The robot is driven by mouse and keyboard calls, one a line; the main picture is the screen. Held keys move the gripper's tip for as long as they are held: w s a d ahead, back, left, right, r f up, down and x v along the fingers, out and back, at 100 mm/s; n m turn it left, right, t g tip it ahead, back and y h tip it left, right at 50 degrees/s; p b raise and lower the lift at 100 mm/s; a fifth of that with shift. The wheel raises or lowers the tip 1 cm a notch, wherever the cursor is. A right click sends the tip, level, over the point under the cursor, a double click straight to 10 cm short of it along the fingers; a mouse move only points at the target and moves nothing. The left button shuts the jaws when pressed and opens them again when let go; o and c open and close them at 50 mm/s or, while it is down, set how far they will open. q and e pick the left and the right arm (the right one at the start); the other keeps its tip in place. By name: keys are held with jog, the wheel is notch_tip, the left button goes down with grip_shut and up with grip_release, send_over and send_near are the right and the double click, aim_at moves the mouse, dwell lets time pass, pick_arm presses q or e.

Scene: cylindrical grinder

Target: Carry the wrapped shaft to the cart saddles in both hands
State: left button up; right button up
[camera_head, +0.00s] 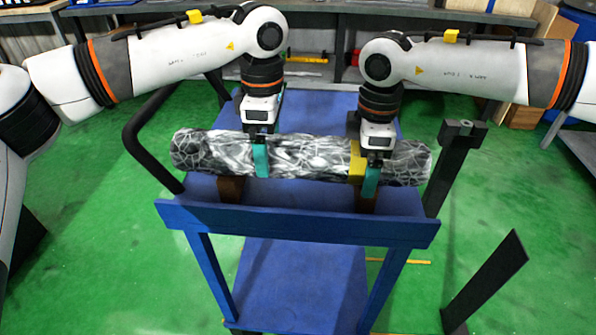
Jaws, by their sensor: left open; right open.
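The wrapped shaft (310,155), a grey and white marbled cylinder with a yellow band (355,163) right of its middle, lies level across the top of the blue cart (300,226). Brown saddles (231,188) and (367,199) show below it, one under its left part and one under its right part. My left gripper (261,160) is at the shaft left of its middle, with a teal finger in front of it. My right gripper (370,180) is at the shaft just right of the yellow band. Both are open; their far fingers are hidden.
The cart has a black handle (150,140) at its left and a lower blue shelf (300,280). Dark posts (440,175) and (485,280) stand at the right. A workbench (335,75) runs along the back. Green floor is free at the left.

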pick_arm(q)
notch_tip(320, 180, up, 8)
jog(key=shift+r, duration=0.2)
pick_arm(e)
notch_tip(320, 180, up, 12)
jog(key=shift+r, duration=0.1)
pick_arm(q)
jog(key=shift+s, duration=0.1)
dwell(0.6)
